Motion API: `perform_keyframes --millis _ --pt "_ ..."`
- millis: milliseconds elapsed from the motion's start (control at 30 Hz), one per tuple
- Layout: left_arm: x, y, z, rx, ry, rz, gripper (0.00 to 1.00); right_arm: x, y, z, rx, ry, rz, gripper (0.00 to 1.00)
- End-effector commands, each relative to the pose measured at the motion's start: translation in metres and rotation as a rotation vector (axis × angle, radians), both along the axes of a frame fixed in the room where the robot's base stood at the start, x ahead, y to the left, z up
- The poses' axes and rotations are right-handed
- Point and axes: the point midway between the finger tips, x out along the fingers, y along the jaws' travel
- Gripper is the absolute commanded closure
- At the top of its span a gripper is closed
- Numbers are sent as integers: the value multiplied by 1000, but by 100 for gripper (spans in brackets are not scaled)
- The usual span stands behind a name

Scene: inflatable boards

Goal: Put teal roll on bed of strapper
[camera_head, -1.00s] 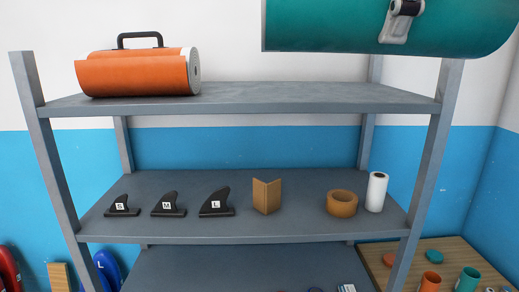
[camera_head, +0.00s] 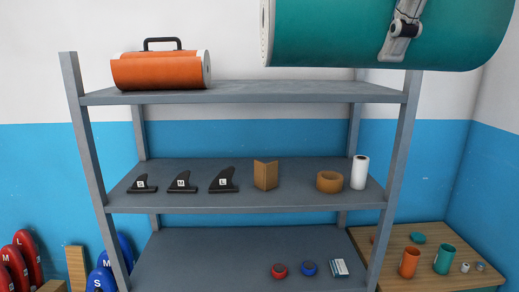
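A large teal roll (camera_head: 330,35) fills the top right of the head view, close to the camera and cut off by the upper edge. It is in the air in front of the shelf rack, apart from the shelves. Grey and black parts of my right gripper (camera_head: 404,30) show against the middle of the roll, and the roll appears held by it. Its grip point and arm are mostly out of frame. My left gripper is not in view. The strapper and its bed are not in view.
The grey rack (camera_head: 240,94) holds an orange roll (camera_head: 160,71) on top, with fins, tape and small items below. A wooden table (camera_head: 410,240) with cups stands at right. Red and blue boards (camera_head: 30,255) lean at left.

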Motion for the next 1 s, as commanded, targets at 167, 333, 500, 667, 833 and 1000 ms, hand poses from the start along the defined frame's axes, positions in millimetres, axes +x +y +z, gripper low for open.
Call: perform_keyframes --millis 167,333,500,667,833,1000 --pt "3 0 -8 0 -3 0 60 13 -4 -28 1 2 72 50" --pt "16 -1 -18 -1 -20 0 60 31 -8 -69 3 5 189 50" --pt "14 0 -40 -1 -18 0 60 57 -14 -151 5 6 416 50" --pt "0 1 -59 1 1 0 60 73 -20 -227 4 4 641 50" --pt "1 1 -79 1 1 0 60 80 -26 -304 2 3 863 50" --pt "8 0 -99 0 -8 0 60 79 -34 -381 1 2 1077 50"
